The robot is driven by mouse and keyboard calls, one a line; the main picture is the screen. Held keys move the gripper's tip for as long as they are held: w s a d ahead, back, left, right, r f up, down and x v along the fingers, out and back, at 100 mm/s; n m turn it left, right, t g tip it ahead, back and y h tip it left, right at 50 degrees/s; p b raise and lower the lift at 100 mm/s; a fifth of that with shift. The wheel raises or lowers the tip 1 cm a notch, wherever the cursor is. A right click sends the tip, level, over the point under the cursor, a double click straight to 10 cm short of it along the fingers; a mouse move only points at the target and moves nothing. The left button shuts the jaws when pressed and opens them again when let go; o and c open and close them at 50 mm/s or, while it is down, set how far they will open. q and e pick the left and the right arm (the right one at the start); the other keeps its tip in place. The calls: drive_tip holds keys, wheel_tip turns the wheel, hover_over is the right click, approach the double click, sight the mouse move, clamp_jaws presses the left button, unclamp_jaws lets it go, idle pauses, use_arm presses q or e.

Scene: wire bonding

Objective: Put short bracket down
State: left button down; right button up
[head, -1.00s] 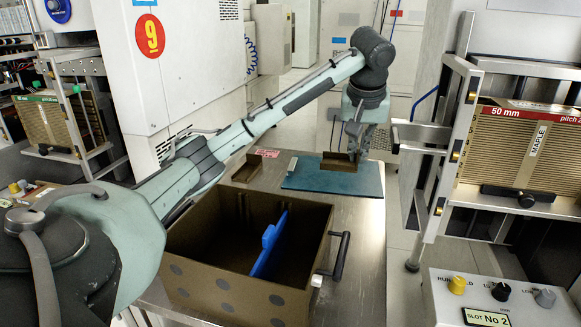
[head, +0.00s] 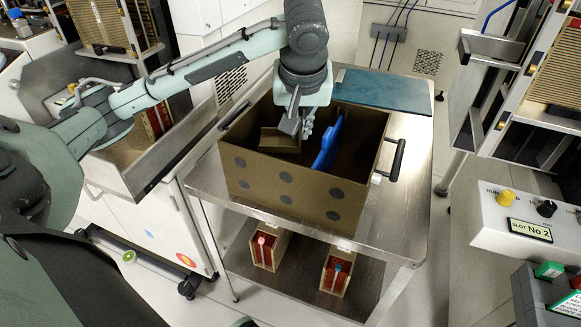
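The short bracket (head: 276,142), a small brown open-sided piece, is at the left compartment of the large brown box (head: 292,187). My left gripper (head: 299,125) reaches down over the box from above and appears shut on the bracket's right edge. The grip is partly hidden by the gripper body. I cannot tell whether the bracket touches the box floor. A blue divider (head: 328,146) stands in the box just right of the gripper. My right gripper is not in view.
The box stands on a steel cart (head: 408,190), with a dark handle (head: 398,160) on its right. An empty blue mat (head: 383,90) lies behind it. Two small red-filled holders (head: 337,274) sit on the lower shelf. A control panel (head: 525,215) is at right.

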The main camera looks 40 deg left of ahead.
sight(300, 146)
use_arm(q)
drive_tip(key=shift+f, duration=4.8)
drive_tip(key=c, duration=1.7)
unclamp_jaws()
drive_tip(key=shift+r, duration=0.15)
drive_tip(key=v, duration=1)
drive_tip(key=shift+v, duration=1)
drive_tip(key=shift+s, duration=0.1)
